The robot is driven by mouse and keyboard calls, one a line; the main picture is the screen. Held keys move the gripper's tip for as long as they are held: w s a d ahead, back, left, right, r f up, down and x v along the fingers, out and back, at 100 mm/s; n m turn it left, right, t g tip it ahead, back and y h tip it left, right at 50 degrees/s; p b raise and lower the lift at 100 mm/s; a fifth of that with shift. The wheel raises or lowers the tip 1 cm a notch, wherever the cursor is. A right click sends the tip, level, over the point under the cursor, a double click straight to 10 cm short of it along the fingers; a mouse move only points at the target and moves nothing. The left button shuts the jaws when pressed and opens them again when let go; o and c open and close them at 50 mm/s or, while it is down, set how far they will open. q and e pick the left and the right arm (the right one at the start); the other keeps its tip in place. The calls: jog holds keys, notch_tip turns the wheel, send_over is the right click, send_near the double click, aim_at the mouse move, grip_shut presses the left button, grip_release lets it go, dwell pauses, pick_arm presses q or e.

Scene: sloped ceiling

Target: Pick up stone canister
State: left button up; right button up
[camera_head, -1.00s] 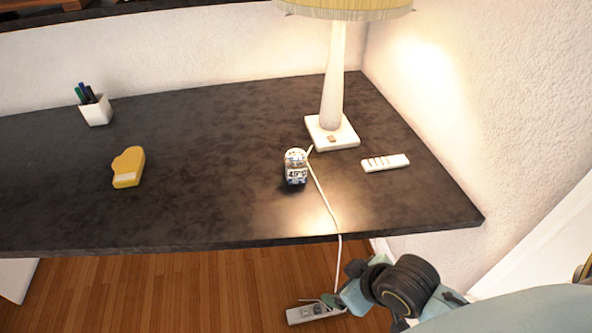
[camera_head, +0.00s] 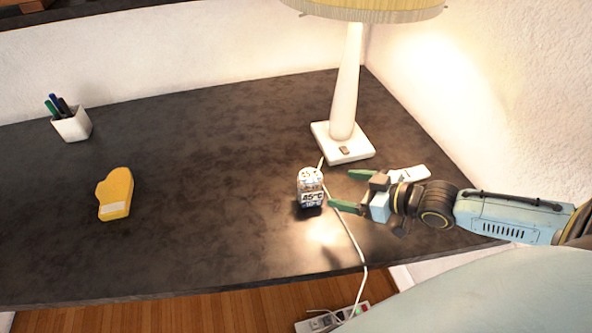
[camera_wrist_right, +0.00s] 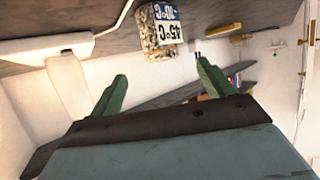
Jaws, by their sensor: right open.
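My right gripper (camera_head: 340,190) is open and empty, with green fingers, just to the right of the canister. Its fingers point left toward the canister, and nothing is between them in the right wrist view (camera_wrist_right: 160,82). My left gripper is not in view.
The lamp (camera_head: 344,100) stands behind the canister, and its white cord runs past the canister over the desk edge. A white remote (camera_head: 410,173) lies behind my right gripper. A yellow object (camera_head: 115,195) and a pen cup (camera_head: 73,124) are at the left. The desk (camera_head: 200,190) is clear between.

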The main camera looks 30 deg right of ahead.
aim_at(321, 183)
jog(key=b+x, duration=0.1)
jog(key=x, duration=0.3)
jog(key=shift+a+b, duration=0.1)
jog(key=shift+b, duration=0.25)
jog(key=shift+x, duration=1.15)
jog(key=shift+w+a+f+b, duration=0.2)
jog(key=shift+w+b, duration=0.2)
jog(key=shift+w, duration=0.15)
jog(key=shift+w+a, duration=0.1)
jog(key=shift+w, duration=0.05)
jog(key=shift+w+f, duration=0.1)
jog(key=shift+w, duration=0.05)
jog(key=b+x, duration=0.1)
jog(key=x, duration=0.3)
jog(key=shift+w+a+f, duration=0.1)
jog(key=shift+f, duration=0.05)
jog(key=shift+w+a+f, duration=0.1)
jog(key=shift+w+a, duration=0.05)
jog(key=shift+w, duration=0.05)
jog(key=c, duration=0.7)
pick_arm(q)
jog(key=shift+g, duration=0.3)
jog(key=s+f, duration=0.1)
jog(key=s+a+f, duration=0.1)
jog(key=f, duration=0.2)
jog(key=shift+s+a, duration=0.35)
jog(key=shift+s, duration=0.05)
pick_arm(e)
jog(key=c, duration=0.7)
